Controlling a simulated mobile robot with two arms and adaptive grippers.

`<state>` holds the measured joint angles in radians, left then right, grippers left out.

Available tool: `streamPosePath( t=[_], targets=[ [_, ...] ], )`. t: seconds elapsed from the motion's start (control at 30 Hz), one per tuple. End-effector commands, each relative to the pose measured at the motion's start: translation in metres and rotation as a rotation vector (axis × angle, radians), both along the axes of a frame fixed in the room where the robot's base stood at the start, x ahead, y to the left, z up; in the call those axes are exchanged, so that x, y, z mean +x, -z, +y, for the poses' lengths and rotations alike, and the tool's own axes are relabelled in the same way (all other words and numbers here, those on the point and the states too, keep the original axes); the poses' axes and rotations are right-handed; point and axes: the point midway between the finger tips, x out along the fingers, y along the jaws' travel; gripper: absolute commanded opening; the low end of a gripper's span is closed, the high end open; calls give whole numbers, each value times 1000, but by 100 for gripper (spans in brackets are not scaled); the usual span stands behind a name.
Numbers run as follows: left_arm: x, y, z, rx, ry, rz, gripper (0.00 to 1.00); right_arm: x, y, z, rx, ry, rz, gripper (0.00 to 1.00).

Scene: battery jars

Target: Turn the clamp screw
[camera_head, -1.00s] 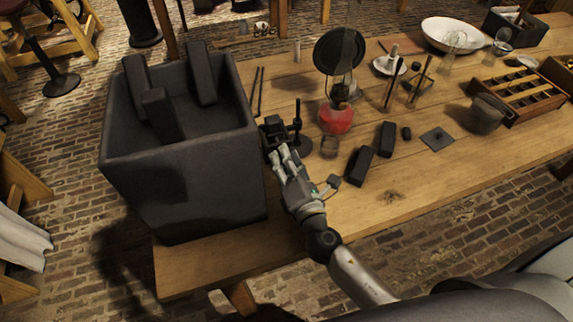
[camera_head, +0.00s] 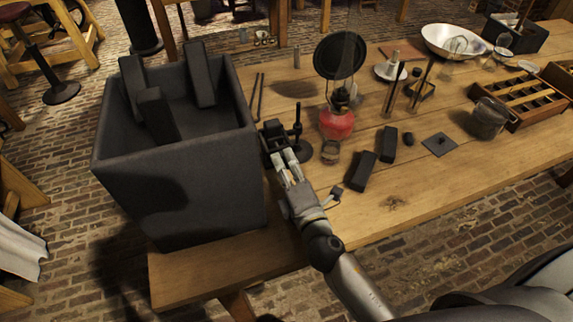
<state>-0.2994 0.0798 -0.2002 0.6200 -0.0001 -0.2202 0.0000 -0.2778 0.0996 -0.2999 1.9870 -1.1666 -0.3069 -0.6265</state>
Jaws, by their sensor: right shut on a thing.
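A small dark clamp (camera_head: 271,132) stands at the right side of the large dark battery jar (camera_head: 185,185), on the near left part of the wooden table. My right gripper (camera_head: 284,160) reaches up from below to the near side of the clamp. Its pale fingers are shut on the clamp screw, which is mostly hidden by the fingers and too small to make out. My left gripper is not in view.
Several dark plates stand inside the jar. A thin black stand (camera_head: 298,128) is close on the right of my gripper. A red oil lamp (camera_head: 338,122) and dark blocks (camera_head: 361,171) lie further right. Bare table shows at the front.

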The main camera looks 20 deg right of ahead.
Motion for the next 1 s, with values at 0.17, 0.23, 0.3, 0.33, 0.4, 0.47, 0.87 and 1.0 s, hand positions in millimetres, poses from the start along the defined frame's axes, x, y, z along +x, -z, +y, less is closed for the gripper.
streamPosePath(
  t=[0.17, 0.23, 0.3, 0.33, 0.4, 0.47, 0.87, 1.0],
  targets=[
    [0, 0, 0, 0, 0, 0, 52, -1, 3, 2, 1, -4, 5, 5],
    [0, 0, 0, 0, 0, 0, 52, -1, 3, 2, 1, -4, 5, 30],
    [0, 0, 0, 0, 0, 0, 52, -1, 3, 2, 1, -4, 5, 39],
    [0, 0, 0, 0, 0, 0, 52, -1, 3, 2, 0, -4, 5, 43],
    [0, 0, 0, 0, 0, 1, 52, -1, 2, 1, 0, -3, 4, 52],
    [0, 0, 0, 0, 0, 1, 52, -1, 2, 1, 0, -2, 4, 52],
    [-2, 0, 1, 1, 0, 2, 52, -9, 1, 0, 1, 0, 3, 52],
    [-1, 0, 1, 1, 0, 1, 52, -26, 2, -1, 1, 1, 5, 52]
  ],
)
